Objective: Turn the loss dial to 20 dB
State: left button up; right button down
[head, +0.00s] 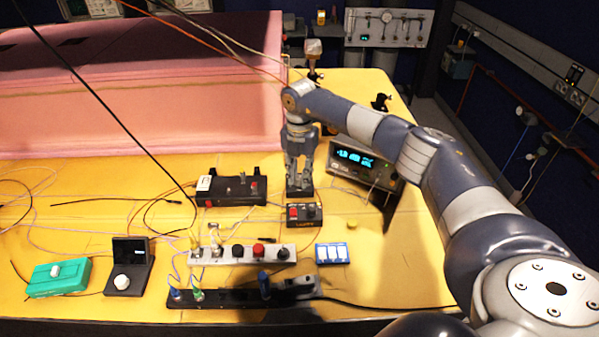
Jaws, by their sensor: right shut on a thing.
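My right gripper (299,184) points straight down at the middle of the table, its arm coming in from the right. Its fingers are shut on the dial of a small dark unit (299,194). The fingers hide the dial, so its pointer and scale cannot be read, nor any dB marking. My left gripper is not in view.
An instrument with a lit blue display (357,159) stands just right of the gripper. A black box (232,190), a red-buttoned box (305,215) and a silver knob strip (222,256) lie close by. A pink foam block (140,90) stands behind. Loose cables cross the yellow table.

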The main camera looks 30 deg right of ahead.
aim_at(300, 177)
jog(key=shift+w+d+r+m, duration=0.1)
jog(key=shift+w+r+m, duration=0.1)
jog(key=shift+m, duration=0.4)
jog(key=c, duration=1.4)
grip_release()
jog(key=shift+c, duration=0.2)
jog(key=shift+o, duration=0.4)
jog(key=shift+s+f, duration=0.1)
notch_tip(300, 177, up, 12)
